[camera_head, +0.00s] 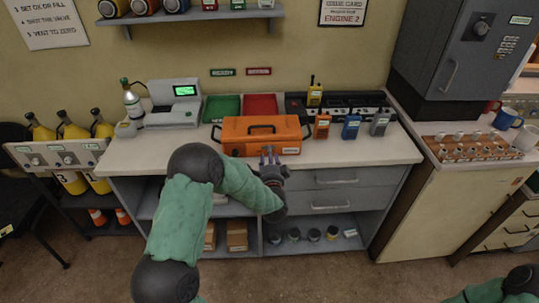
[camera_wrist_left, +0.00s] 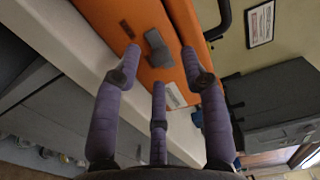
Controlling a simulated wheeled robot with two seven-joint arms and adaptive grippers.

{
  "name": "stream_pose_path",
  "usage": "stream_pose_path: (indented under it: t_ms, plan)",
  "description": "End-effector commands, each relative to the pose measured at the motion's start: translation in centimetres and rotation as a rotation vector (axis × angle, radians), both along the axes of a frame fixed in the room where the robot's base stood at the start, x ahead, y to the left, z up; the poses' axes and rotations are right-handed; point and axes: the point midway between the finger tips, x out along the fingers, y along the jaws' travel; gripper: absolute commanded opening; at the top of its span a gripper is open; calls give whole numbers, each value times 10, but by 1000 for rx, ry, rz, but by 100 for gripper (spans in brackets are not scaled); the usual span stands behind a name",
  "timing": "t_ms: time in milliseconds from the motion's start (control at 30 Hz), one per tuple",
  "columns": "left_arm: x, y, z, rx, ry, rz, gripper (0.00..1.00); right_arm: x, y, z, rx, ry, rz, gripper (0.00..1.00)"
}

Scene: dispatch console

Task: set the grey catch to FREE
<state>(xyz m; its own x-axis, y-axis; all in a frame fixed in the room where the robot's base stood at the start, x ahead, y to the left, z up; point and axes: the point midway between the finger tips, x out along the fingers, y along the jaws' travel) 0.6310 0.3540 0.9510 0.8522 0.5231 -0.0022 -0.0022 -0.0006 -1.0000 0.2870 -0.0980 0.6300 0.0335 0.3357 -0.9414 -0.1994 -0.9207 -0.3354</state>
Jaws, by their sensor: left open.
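The orange case (camera_head: 240,139) with a black handle lies on the white counter. In the left wrist view, its front face (camera_wrist_left: 168,22) fills the top. The small grey catch (camera_wrist_left: 157,42) sits tilted on that face, with a dark slot beside it and a white label further along. My left gripper (camera_head: 269,158) is at the front of the case; its fingers hide the catch in the head view. In the left wrist view, my left gripper (camera_wrist_left: 158,64) is open and empty, its fingers spread around the catch without closing on it. The catch's setting is unreadable. My right gripper is out of view.
Behind the case are a green tray (camera_head: 221,107) and a red tray (camera_head: 260,105). Orange, blue and grey radios (camera_head: 351,126) stand right of it. A scale with a lit display (camera_head: 174,103) stands left. Grey drawers (camera_head: 342,178) are below the counter.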

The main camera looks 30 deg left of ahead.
Motion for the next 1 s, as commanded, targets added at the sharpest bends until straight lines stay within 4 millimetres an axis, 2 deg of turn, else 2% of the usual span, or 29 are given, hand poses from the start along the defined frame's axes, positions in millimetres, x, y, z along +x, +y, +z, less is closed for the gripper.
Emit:
stream_pose_path:
  t_ms: [300, 500, 700, 1000]
  plan:
    - [-53, -34, 0, -1, 2, -4, 43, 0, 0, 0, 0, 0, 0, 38]
    - [-78, -49, -1, -2, 3, -4, 43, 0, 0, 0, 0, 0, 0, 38]
    - [-89, -55, -1, -2, 3, -2, 43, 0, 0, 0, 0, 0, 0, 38]
    - [-90, -56, -1, -1, 2, -1, 43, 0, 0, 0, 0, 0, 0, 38]
